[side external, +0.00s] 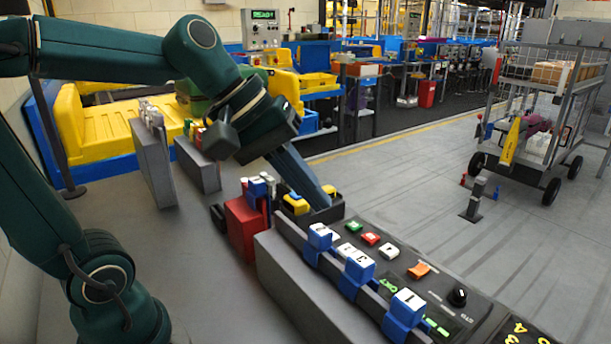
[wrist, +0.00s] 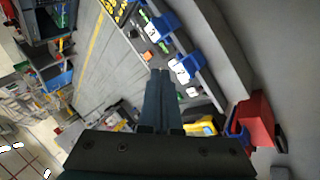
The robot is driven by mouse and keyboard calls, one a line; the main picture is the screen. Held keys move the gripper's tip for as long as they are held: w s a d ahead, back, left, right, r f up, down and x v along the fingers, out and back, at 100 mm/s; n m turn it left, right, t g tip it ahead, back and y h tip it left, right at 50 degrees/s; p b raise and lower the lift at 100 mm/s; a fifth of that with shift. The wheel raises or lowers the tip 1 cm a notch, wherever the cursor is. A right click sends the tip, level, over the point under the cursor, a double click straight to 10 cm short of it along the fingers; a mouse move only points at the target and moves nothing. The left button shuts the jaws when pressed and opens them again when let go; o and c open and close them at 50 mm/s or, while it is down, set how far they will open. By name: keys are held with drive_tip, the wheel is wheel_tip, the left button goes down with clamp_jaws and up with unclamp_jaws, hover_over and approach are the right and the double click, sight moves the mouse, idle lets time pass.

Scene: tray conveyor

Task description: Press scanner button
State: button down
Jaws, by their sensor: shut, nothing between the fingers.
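A black control panel (side external: 440,285) runs along the right side of the bench. It carries a green button (side external: 354,227), a red button (side external: 371,238), white buttons, an orange switch (side external: 419,270) and a black knob (side external: 457,297). I cannot tell which is the scanner button. My gripper (side external: 322,206) is shut and empty, pointing down at the panel's far end, beside a black housing with yellow parts (side external: 296,204). In the wrist view the fingers (wrist: 160,72) lie together over the panel; whether they touch it is unclear.
Blue holders with white numbered blocks (side external: 359,266) stand along a grey rail (side external: 290,285) before the panel. A red bin (side external: 242,228) is left of my gripper. Grey upright plates (side external: 152,165) stand farther back. A wire trolley (side external: 540,120) stands on the open floor.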

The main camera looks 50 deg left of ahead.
drive_tip(key=s+a+f+m+y, duration=0.2)
drive_tip(key=s+f+m+y, duration=0.1)
drive_tip(key=s+f+m, duration=0.3)
drive_tip(key=s+m, duration=0.2)
drive_tip(key=s, duration=0.1)
drive_tip(key=shift+s+a+m, duration=0.15)
drive_tip(key=shift+s+m, duration=0.1)
drive_tip(key=shift+m, duration=0.05)
drive_tip(key=shift+f, duration=0.1)
drive_tip(key=w+a+r+m+g, duration=0.15)
drive_tip(key=w+a+r, duration=0.35)
drive_tip(key=w+r, duration=0.8)
drive_tip(key=w+a+f, duration=0.2)
drive_tip(key=a, duration=0.5)
drive_tip(key=w+a+f+n+g, duration=0.1)
drive_tip(key=w+a+f, duration=0.2)
drive_tip(key=a, duration=0.4)
drive_tip(key=shift+a, duration=0.4)
